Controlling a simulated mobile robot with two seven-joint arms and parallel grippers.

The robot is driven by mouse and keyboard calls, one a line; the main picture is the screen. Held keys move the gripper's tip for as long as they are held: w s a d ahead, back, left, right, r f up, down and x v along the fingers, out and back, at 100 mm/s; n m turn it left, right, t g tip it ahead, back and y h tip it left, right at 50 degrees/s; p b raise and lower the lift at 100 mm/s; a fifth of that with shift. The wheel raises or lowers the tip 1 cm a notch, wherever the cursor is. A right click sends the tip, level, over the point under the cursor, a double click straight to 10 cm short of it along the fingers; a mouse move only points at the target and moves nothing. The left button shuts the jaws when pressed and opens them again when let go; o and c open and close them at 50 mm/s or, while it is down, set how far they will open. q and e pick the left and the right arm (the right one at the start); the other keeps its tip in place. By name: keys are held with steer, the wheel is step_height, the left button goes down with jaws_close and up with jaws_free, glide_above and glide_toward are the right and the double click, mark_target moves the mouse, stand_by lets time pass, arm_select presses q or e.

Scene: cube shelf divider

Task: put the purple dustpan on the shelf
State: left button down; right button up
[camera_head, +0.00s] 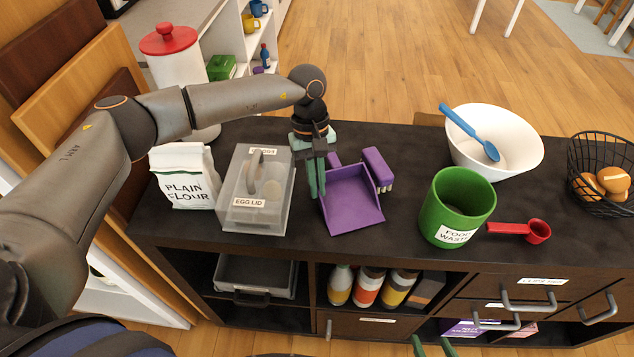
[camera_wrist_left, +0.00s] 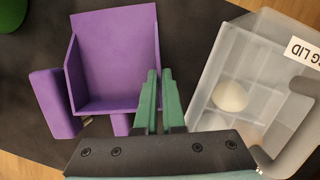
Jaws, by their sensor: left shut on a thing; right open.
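The purple dustpan (camera_head: 352,208) lies on the black counter, its open edge toward me, right of the egg container. In the left wrist view the dustpan (camera_wrist_left: 117,72) shows its tray, side walls and part of its handle. My left gripper (camera_head: 316,178) points down at the dustpan's left side; its green fingers (camera_wrist_left: 152,95) are shut on the side wall. A purple brush (camera_head: 377,166) lies just right of the dustpan and also shows in the wrist view (camera_wrist_left: 53,103). Only the green fingertips of my right gripper (camera_head: 433,347) show, open and empty, at the bottom edge.
A clear egg container (camera_head: 240,212) and flour bag (camera_head: 184,180) stand left. A green food-waste bin (camera_head: 437,212), red scoop (camera_head: 508,229), white bowl (camera_head: 520,150) and wire basket (camera_head: 605,150) stand right. A white shelf (camera_head: 232,45) with mugs is behind; open compartments holding bottles (camera_head: 368,285) are below.

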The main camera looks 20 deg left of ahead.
arm_select(q)
steer(key=shift+f, duration=0.15)
steer(key=c, duration=1)
jaws_free()
steer(key=shift+r, duration=0.35)
steer(key=v, duration=1.1)
steer(key=shift+w+a+r, duration=0.1)
steer(key=shift+a+r, duration=0.05)
steer(key=shift+r, duration=0.2)
